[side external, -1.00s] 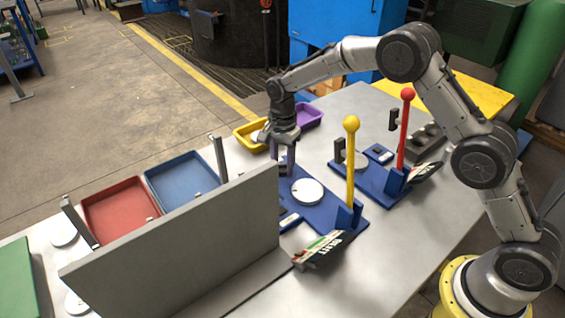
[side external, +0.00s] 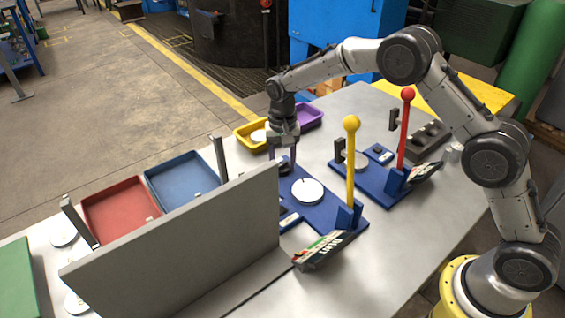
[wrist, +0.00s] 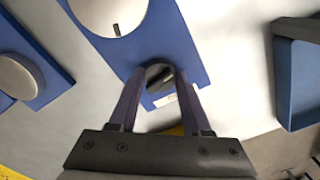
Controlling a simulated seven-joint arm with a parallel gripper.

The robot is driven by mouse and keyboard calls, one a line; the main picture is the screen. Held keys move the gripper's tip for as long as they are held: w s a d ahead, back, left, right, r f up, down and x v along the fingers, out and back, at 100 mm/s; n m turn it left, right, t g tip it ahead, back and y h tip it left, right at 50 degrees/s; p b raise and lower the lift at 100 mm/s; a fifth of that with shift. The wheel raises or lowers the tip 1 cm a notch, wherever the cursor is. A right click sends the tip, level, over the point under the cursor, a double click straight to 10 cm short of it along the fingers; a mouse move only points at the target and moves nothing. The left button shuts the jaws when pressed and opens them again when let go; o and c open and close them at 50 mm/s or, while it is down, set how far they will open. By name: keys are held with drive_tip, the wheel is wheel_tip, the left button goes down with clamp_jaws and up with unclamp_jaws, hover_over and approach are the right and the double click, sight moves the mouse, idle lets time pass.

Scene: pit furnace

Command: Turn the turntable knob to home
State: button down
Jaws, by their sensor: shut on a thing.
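The white turntable disc (side external: 308,191) lies on a blue base plate (side external: 325,212) with a yellow-balled lever. The disc also shows at the top of the wrist view (wrist: 108,12), with a short dark mark near its edge. A dark round knob (wrist: 158,76) with a raised bar sits near the end of this plate, beside a white label (wrist: 172,98). My gripper (side external: 282,164) points down over the plate's far end. In the wrist view its two fingers (wrist: 159,82) are shut on the knob, one on each side. The fingers partly cover the knob.
A grey upright panel (side external: 180,245) stands close on the left. The yellow lever (side external: 351,160) rises from the plate's near end. A second blue plate with a red lever (side external: 403,135) stands to the right. Yellow (side external: 246,137), purple (side external: 308,122) and blue (side external: 180,182) trays lie around.

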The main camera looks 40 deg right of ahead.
sight(283, 163)
drive_tip(key=n, duration=0.4)
drive_tip(key=shift+r+n, duration=0.1)
drive_tip(key=shift+n, duration=0.2)
drive_tip(key=n, duration=0.3)
drive_tip(key=shift+n, duration=0.4)
drive_tip(key=n, duration=0.4)
drive_tip(key=shift+n, duration=1.7)
drive_tip(key=shift+c, duration=1.8)
unclamp_jaws()
wheel_tip(283, 163, up, 14)
